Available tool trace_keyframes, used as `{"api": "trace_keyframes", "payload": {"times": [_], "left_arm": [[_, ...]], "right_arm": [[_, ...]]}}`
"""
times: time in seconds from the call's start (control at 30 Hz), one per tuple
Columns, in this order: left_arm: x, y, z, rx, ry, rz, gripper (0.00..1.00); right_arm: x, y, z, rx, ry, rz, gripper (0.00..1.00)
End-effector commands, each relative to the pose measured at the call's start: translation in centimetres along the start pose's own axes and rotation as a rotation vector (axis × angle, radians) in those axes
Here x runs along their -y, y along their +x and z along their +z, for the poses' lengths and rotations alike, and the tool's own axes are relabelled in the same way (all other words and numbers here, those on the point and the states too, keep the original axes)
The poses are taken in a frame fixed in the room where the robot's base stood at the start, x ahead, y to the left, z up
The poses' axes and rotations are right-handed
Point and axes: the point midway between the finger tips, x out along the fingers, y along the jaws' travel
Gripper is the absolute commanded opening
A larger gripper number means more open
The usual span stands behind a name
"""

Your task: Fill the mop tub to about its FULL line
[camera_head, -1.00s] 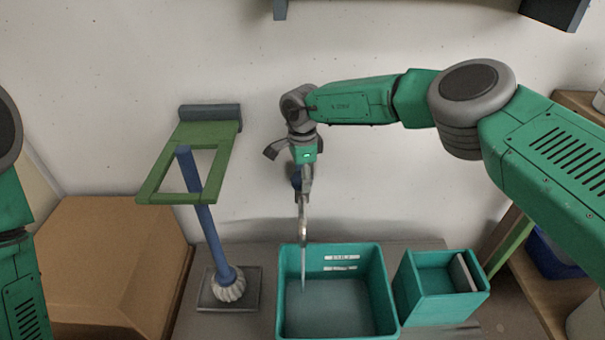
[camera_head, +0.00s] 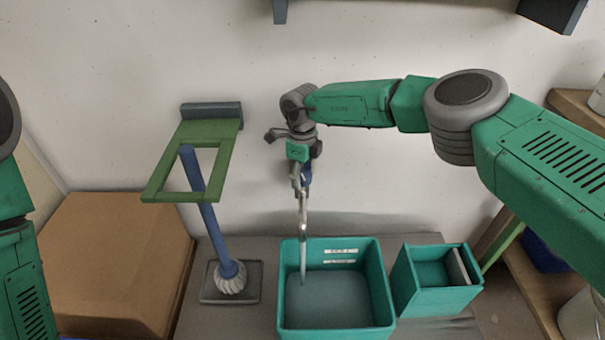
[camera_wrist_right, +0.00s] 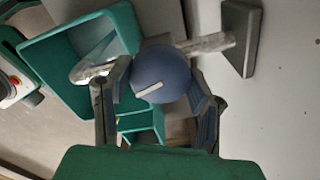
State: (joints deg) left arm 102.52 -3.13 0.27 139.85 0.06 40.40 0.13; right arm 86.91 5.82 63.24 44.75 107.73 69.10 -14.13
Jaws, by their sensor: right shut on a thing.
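The teal mop tub (camera_head: 388,300) stands on the floor platform below the tap, with two white label marks high on its inner back wall. A greyish surface shows low inside it; its exact level is hard to tell. My right gripper (camera_head: 303,178) is shut on the tap's blue round knob, which shows clearly between the fingers in the right wrist view (camera_wrist_right: 160,73). The grey metal spout (camera_head: 303,215) reaches down over the tub. A thin pale streak, looking like water, runs from its end into the tub. My left gripper is out of view.
A smaller teal divided bucket (camera_head: 432,298) stands right of the tub. At left, a blue-handled mop (camera_head: 210,220) stands upright through a green wall frame (camera_head: 150,192). A cardboard box (camera_head: 110,260) is farther left, and wooden shelving (camera_head: 530,280) is at right.

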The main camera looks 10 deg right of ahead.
Motion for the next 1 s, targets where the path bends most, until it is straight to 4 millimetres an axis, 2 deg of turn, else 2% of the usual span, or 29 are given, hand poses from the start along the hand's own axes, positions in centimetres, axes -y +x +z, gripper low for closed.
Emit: {"api": "trace_keyframes", "payload": {"times": [0.57,0.6,0.63,0.67,1.0], "left_arm": [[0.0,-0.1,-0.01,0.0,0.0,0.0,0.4],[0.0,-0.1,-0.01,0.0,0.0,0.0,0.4],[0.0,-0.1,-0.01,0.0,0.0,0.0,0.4],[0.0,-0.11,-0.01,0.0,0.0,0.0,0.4],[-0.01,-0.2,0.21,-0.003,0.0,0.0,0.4]], "right_arm": [[0.31,-0.43,0.34,0.014,0.037,-0.008,0.18],[0.31,-0.43,0.34,0.014,0.037,-0.008,0.54],[0.3,-0.42,0.34,0.014,0.037,-0.008,0.65],[0.29,-0.39,0.32,0.013,0.036,-0.007,0.68],[0.15,-0.46,0.12,0.007,0.035,-0.004,0.68]]}}
